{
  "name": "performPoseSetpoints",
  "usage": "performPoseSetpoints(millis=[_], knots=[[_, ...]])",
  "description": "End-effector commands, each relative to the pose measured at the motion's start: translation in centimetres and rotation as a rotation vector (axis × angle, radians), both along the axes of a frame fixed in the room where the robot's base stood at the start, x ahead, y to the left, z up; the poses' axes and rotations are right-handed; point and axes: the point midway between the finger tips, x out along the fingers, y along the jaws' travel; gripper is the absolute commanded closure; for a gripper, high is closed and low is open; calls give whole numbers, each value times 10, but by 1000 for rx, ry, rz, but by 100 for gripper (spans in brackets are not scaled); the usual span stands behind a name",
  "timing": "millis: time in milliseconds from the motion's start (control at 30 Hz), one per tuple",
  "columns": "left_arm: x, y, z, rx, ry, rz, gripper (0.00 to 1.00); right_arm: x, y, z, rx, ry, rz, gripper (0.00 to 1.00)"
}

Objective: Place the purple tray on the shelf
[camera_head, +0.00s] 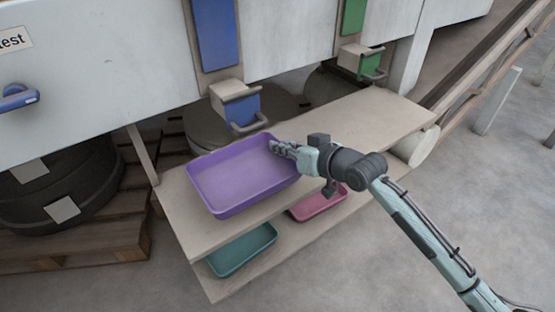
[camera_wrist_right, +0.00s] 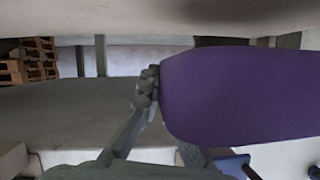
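The purple tray (camera_head: 240,176) is empty and sits at the upper shelf board (camera_head: 345,130), over its left part. I cannot tell whether its base rests fully on the board. My right gripper (camera_head: 280,147) is at the tray's right rim, with its fingers closed around the tray wall. In the right wrist view the tray (camera_wrist_right: 240,95) fills the right side. One finger (camera_wrist_right: 147,88) shows against its edge, and the other is partly hidden by the tray. My left gripper is not in view.
A teal tray (camera_head: 242,250) and a pink tray (camera_head: 318,204) lie on the lower shelf. Above stand chutes with a blue box (camera_head: 236,105) and a green-fronted box (camera_head: 362,62). The upper board right of my gripper is bare. A wooden pallet (camera_head: 80,245) lies at left.

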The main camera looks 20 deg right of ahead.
Motion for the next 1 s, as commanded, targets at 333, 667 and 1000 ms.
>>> performPoseSetpoints(millis=[333,667,1000], knots=[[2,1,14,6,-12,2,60,33,-8,-24,2,-1,0,100],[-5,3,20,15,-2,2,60,32,-9,-61,1,-1,-1,100],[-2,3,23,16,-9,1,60,32,-9,-63,0,0,-1,92]])
